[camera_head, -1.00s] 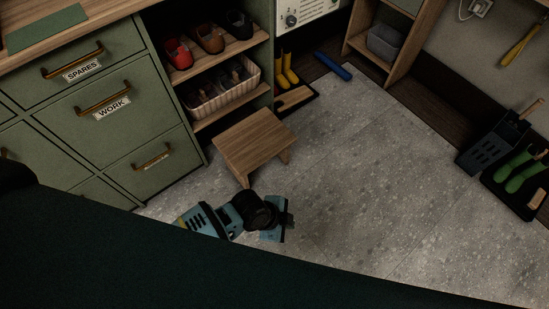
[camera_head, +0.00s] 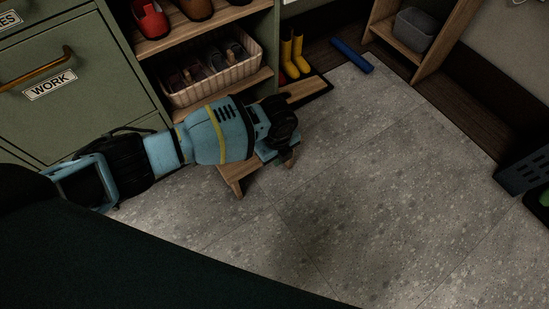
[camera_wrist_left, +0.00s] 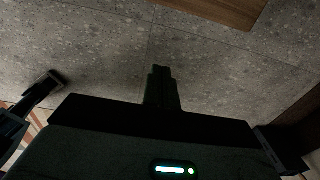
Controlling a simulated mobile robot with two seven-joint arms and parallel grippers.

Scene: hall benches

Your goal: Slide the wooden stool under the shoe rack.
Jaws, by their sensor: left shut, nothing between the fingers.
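The wooden stool (camera_head: 233,187) stands on the floor in front of the shoe rack (camera_head: 215,33). In the head view my left forearm and wrist hide most of its seat; parts of its legs show below the arm. A flat brown wooden surface, probably the stool seat (camera_wrist_left: 215,8), shows at the top of the left wrist view. My left gripper (camera_head: 282,156) is at the stool's right side in the head view; I cannot tell whether it touches it. In the wrist view its fingers (camera_wrist_left: 162,84) are together and empty over floor. My right gripper is not in view.
The rack holds shoes and a pale basket (camera_head: 213,77). Yellow boots (camera_head: 291,55) stand on a tray (camera_head: 304,91) right of it. A blue roll (camera_head: 352,56) lies on the floor behind. Green drawers (camera_head: 75,75) stand left.

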